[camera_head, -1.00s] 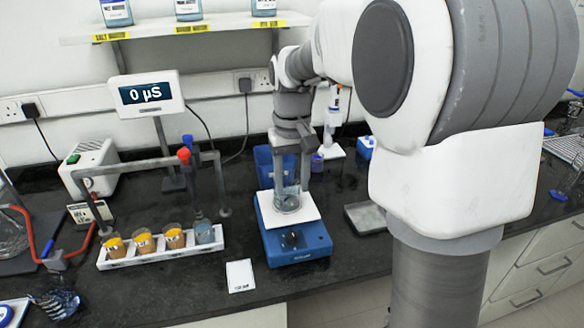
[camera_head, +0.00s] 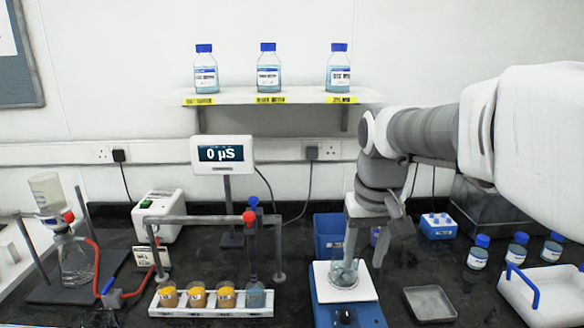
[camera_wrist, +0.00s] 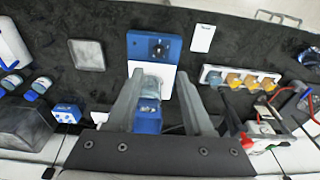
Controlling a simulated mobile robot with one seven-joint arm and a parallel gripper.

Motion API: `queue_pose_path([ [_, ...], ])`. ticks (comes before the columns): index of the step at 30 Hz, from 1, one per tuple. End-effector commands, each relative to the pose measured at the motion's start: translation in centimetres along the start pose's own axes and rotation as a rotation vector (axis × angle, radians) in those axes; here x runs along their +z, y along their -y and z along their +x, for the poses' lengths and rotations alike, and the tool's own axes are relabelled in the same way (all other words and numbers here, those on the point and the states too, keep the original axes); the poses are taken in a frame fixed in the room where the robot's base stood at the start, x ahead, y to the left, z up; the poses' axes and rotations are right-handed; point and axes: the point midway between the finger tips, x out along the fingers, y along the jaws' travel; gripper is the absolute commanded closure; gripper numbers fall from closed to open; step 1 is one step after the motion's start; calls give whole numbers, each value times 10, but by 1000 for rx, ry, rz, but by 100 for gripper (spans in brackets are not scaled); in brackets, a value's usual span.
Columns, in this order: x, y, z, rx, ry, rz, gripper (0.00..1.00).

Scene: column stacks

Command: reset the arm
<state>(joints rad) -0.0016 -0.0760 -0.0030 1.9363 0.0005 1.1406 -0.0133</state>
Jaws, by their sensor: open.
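My gripper (camera_head: 366,245) is open and points down just above and behind a glass beaker (camera_head: 344,273). The beaker stands upright on the white top plate (camera_head: 360,291) of a blue stirrer (camera_head: 345,317). In the wrist view my two grey fingers (camera_wrist: 158,78) are spread apart, with the beaker partly seen between them and the stirrer's dial (camera_wrist: 157,48) beyond. Nothing is seen held in the fingers. Whether a finger touches the beaker cannot be told. My arm reaches in from the right.
A bottle shelf (camera_head: 270,97) hangs above.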

Motion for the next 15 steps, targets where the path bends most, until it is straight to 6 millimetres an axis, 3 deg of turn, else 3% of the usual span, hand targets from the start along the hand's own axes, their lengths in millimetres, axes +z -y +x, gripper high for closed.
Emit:
queue_pose_path([
  [7, 64, 1, -20, 1, -145, 5, 48],
  [15, 123, 2, -16, 2, -285, 10, 48],
])
